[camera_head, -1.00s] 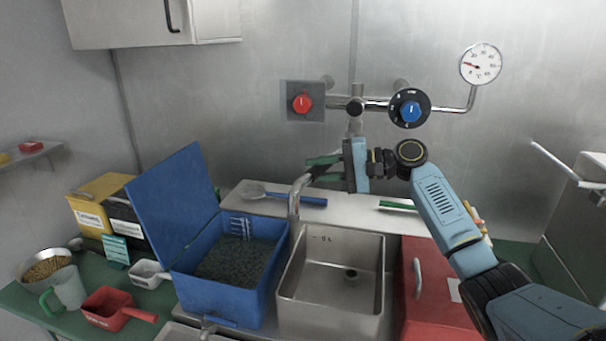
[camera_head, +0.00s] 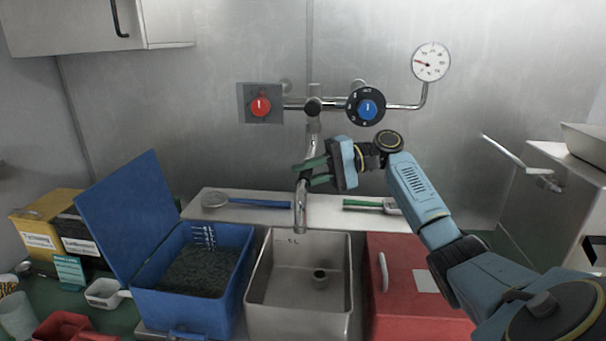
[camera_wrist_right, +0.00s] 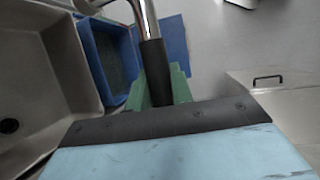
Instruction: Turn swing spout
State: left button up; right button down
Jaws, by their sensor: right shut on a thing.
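The swing spout (camera_head: 300,207) is a chrome pipe hanging from the wall fitting, its outlet end above the back of the steel sink (camera_head: 300,295). My right gripper (camera_head: 312,171) has green fingers shut on the spout's pipe. In the right wrist view the green fingers (camera_wrist_right: 160,85) sit around a black sleeve (camera_wrist_right: 155,65) on the chrome pipe (camera_wrist_right: 146,20). My left gripper is not in view.
A blue bin (camera_head: 240,285) with dark granules and its lid raised stands left of the sink. A red box (camera_head: 410,290) is on the right. A red knob (camera_head: 260,104), a blue knob (camera_head: 367,109) and a round gauge (camera_head: 431,62) are on the wall.

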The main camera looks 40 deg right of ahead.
jog(key=c, duration=1.2)
grip_release()
jog(key=shift+c, duration=0.2)
jog(key=b+v, duration=0.1)
jog(key=v, duration=1.2)
jog(key=shift+d, duration=0.25)
jog(key=shift+s, duration=0.1)
jog(key=shift+r, duration=0.15)
